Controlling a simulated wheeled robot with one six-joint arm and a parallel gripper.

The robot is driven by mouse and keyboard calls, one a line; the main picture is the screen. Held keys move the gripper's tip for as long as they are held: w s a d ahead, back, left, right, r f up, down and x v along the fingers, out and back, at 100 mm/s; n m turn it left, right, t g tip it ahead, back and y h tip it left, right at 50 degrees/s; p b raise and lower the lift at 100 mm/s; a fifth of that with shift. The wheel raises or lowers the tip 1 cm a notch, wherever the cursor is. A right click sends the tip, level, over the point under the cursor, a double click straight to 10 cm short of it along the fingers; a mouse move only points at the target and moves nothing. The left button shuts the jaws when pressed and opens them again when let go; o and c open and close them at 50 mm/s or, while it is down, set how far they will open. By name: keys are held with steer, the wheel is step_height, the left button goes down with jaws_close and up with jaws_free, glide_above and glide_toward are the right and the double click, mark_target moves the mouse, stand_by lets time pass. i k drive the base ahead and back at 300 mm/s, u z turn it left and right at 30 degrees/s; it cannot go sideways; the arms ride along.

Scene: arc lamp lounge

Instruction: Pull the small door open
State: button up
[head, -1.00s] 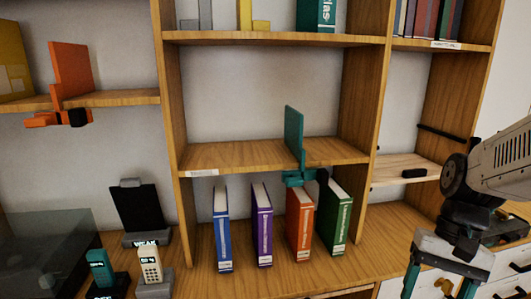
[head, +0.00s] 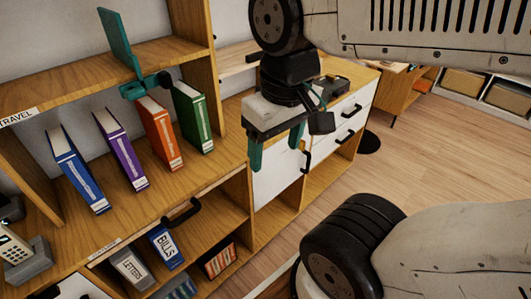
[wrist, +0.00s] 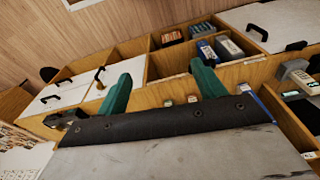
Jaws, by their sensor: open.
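The small white door (head: 277,182) is in the cabinet front right of the open shelf and looks shut. Its black upright handle (head: 306,162) is at its right edge. My gripper (head: 276,145) is open and empty, with its teal fingers pointing down and overlapping the door's top in the head view. The handle is just right of the fingers there, apart from them. In the wrist view my gripper (wrist: 160,74) has nothing between its fingers. The door (wrist: 97,91) and its handle (wrist: 100,76) show beyond the left finger. The exact depth gap is unclear.
White drawers (head: 338,124) with black handles are right of the door. Several books (head: 120,150) stand on the wooden top. The wooden floor (head: 420,150) at the right is clear.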

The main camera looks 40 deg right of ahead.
mark_target(281, 165)
steer(key=u, duration=0.55)
steer(key=k, duration=1.2)
steer(key=u, duration=0.05)
steer(key=i, duration=0.3)
steer(key=z, duration=0.85)
steer(key=i, duration=1.1)
steer(key=u, duration=0.25)
